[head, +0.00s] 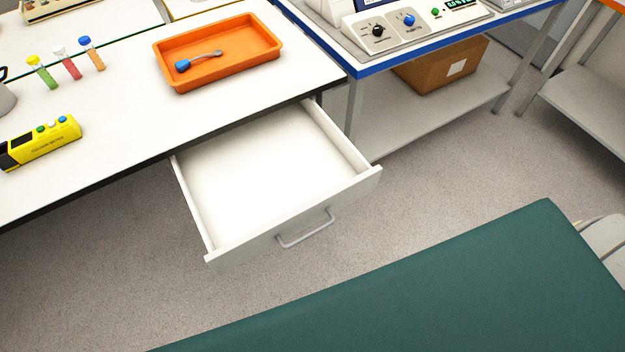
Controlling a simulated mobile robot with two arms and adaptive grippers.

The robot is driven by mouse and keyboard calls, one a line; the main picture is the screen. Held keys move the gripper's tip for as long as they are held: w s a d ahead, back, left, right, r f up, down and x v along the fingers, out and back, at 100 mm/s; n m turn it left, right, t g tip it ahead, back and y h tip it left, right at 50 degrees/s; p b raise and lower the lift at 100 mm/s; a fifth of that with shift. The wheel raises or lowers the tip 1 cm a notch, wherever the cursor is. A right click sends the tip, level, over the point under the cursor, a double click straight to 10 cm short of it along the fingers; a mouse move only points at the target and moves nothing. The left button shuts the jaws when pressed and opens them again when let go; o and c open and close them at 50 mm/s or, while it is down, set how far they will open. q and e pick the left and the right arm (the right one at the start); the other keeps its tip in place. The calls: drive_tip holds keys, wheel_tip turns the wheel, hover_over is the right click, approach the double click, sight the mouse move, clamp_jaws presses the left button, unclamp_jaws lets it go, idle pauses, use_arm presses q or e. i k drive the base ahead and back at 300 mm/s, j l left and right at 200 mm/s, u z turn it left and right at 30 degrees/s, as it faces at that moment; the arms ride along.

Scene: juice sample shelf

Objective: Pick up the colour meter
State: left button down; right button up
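The colour meter (40,144) is a yellow handheld box with a dark end at the left and small green, white and blue buttons on top. It lies on the white bench top (120,125) near the left edge of the head view, close to the bench's front edge. Its left end is at the edge of the picture and may be cut off. Neither of my grippers is in view, and nothing is touching the meter.
An open, empty drawer (265,180) juts out below the bench. An orange tray (235,65) holds a blue-ended spoon (198,61). A dark green surface (430,285) fills the lower right; I cannot tell what it is.

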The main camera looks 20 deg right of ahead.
sight(31, 145)
drive_tip(key=z, duration=0.5)
drive_tip(key=u, duration=1.55)
drive_tip(key=i+j+z, duration=0.15)
drive_tip(key=j, duration=0.2)
drive_tip(key=i+j+z, duration=0.1)
drive_tip(key=i+j, duration=0.15)
drive_tip(key=i+j+z, duration=0.15)
drive_tip(key=j, duration=0.35)
drive_tip(key=i+j+z, duration=0.1)
drive_tip(key=j, duration=0.25)
drive_tip(key=i, duration=0.1)
